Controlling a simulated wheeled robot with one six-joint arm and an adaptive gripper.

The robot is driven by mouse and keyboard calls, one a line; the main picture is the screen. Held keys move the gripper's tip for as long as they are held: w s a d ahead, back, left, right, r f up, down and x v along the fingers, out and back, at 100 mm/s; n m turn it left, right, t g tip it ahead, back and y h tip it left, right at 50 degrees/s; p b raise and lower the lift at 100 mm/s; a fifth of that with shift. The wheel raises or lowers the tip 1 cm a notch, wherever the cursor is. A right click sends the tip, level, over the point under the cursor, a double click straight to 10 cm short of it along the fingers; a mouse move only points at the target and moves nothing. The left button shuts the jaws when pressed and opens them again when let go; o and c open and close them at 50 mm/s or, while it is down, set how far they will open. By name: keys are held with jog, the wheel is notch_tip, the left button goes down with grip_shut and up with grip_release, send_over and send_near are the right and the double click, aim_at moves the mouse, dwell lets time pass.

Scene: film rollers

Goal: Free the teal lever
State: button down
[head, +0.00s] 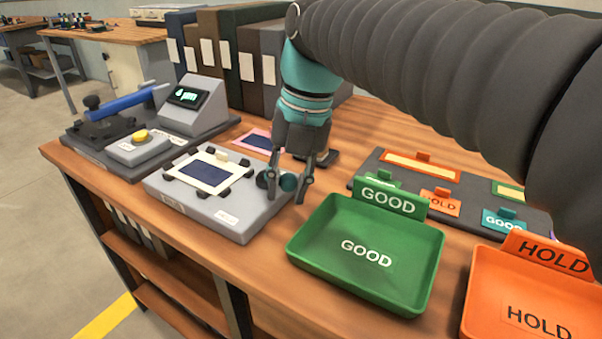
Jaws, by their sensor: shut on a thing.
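The teal lever (289,182) shows as a small round teal knob at the right edge of a grey fixture block (238,226). My gripper (285,193) points down over that edge, with its two fingers on either side of the knob, shut on it. The fingers hide part of the knob, and I cannot see how it joins the block. A dark round part (262,180) sits just left of the fingers. A cream-framed dark film piece (205,171) lies flat on the block, among several black clips.
A green GOOD tray (420,290) stands close right of the fixture, with an orange HOLD tray (480,310) beyond it. A dark board (368,180) with coloured tags lies behind them. A grey device with a screen (194,107) stands at left; binders (222,60) line the back.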

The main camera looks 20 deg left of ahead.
jog(key=c, duration=0.9)
grip_release()
jog(key=shift+w, duration=0.15)
jog(key=shift+o, duration=0.2)
jog(key=shift+r, duration=0.1)
notch_tip(320, 180, up, 12)
jog(key=d, duration=0.2)
jog(key=shift+w+f, duration=0.2)
jog(key=shift+w, duration=0.1)
jog(key=shift+d, duration=0.1)
